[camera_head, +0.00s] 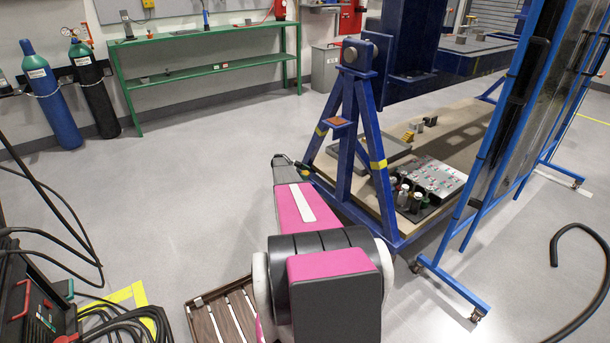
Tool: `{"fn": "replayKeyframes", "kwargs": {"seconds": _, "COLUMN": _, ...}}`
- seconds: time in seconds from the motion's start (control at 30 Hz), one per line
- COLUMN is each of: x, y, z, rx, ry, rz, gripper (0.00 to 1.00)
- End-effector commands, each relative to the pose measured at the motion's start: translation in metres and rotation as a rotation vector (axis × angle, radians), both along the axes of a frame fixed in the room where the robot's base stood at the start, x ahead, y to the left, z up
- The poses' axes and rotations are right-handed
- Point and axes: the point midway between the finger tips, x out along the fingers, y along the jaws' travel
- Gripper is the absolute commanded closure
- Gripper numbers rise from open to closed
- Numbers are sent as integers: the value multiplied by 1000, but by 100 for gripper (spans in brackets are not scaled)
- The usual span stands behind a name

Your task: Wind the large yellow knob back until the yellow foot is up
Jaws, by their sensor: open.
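My pink and black arm reaches away from me up the middle of the view, to the left front leg of a blue A-shaped stand (350,110). My gripper (298,164) is at its far end, small and dark, close beside the foot of that leg. It is open; its fingers are hard to make out. A small yellow-green patch shows just by it, too small to name. I cannot make out the large yellow knob or the yellow foot; my arm may hide them. Yellow bands mark the stand's legs.
The floor left of the stand is clear.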

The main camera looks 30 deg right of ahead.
Motion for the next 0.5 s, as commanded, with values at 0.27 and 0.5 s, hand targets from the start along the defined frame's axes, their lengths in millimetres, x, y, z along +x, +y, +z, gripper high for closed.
{"fn": "replayKeyframes", "kwargs": {"seconds": 0.27, "x": 0, "y": 0, "z": 0, "rx": 0, "ry": 0, "rz": 0, "gripper": 61}}
{"fn": "replayKeyframes", "kwargs": {"seconds": 0.5, "x": 0, "y": 1, "z": 0, "rx": 1, "ry": -1, "rz": 18, "gripper": 61}}
